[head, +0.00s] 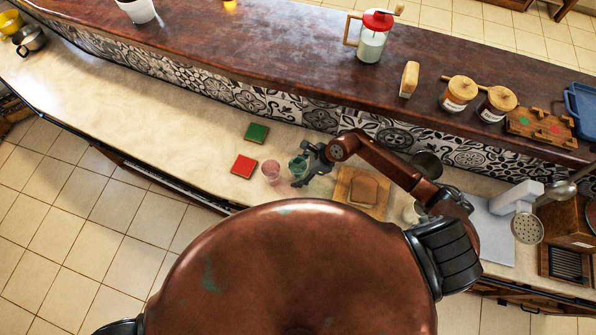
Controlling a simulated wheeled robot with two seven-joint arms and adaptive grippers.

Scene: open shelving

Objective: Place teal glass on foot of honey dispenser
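The teal glass (296,164) stands on, or just above, the lower pale counter near the middle of the head view. My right gripper (305,167) is at its right side, with dark fingers at the glass. Whether they grip it is too small to tell. A pink glass (271,170) stands just to the left. I cannot surely pick out a honey dispenser; two jars with wooden lids, one jar (459,93) and another jar (496,103), stand on the raised dark counter at right. My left gripper is not in view.
A green square (256,132) and a red square (244,166) lie left of the glasses. A wooden board (345,190) with a brown item is to the right. The tiled backsplash (320,117) rises behind. The pale counter (140,105) farther left is clear.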

